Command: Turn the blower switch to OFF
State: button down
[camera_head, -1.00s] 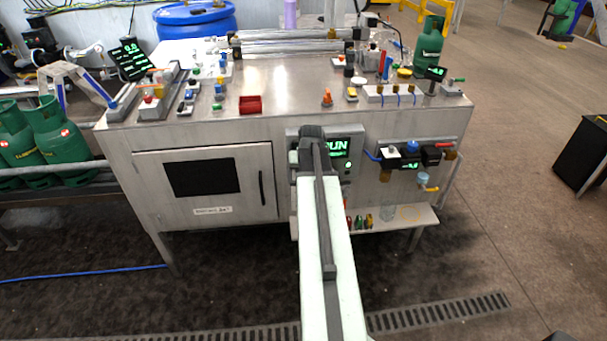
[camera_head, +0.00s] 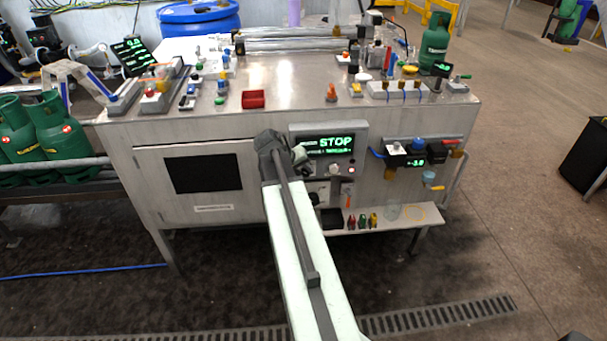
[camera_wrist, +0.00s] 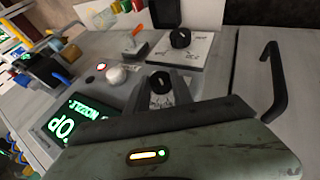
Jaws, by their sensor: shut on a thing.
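My gripper (camera_head: 298,158) is at the left end of a grey control panel (camera_head: 358,138) on the machine's front. In the wrist view its two fingers are shut on a small black rotary knob (camera_wrist: 160,84), one finger on each side. The knob has a white plate behind it; I cannot read a label naming the blower switch. The panel's display (camera_head: 328,144) reads STOP in green. A white round knob (camera_wrist: 117,75) and a red lamp (camera_wrist: 101,67) sit beside it. In the head view the gripper hides the held knob.
A second black knob (camera_wrist: 181,38) on a white plate is below the panel. The cabinet door handle (camera_wrist: 275,80) stands out nearby. A low shelf (camera_head: 388,225) holds small coloured clips. The pipe and valve unit (camera_head: 420,155) is to the right.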

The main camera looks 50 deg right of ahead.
dwell(0.4)
jog(key=c, duration=1.1)
grip_release()
jog(key=p+v, duration=0.6)
jog(key=v, duration=0.1)
jog(key=shift+a+r, duration=0.25)
jog(key=shift+a, duration=0.05)
jog(key=shift+w+a, duration=0.1)
